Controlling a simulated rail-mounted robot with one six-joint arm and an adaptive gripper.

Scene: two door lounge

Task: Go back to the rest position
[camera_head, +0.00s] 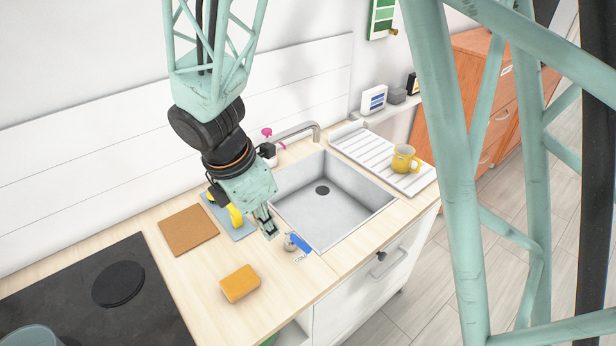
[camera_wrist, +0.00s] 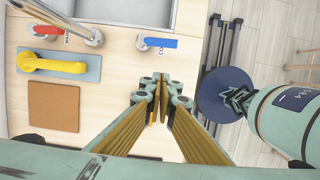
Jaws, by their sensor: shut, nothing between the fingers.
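My gripper (camera_head: 266,222) hangs from my arm over the counter, at the near-left corner of the sink (camera_head: 330,207). Its fingers are shut and empty, and in the wrist view the fingertips (camera_wrist: 160,88) meet. A blue lever (camera_head: 300,243) stands on the counter just right of the fingertips; in the wrist view the lever (camera_wrist: 157,43) appears above them. I cannot tell from the head view whether they touch, but the wrist view shows a gap. A yellow-handled tool (camera_head: 234,215) on a blue pad lies behind my gripper, partly hidden by it.
A cork mat (camera_head: 188,230), an orange sponge (camera_head: 240,284) and a black hob (camera_head: 100,300) are to the left. A yellow mug (camera_head: 404,159) stands on the drainboard (camera_head: 365,150) at right. A red lever (camera_wrist: 45,30) shows in the wrist view.

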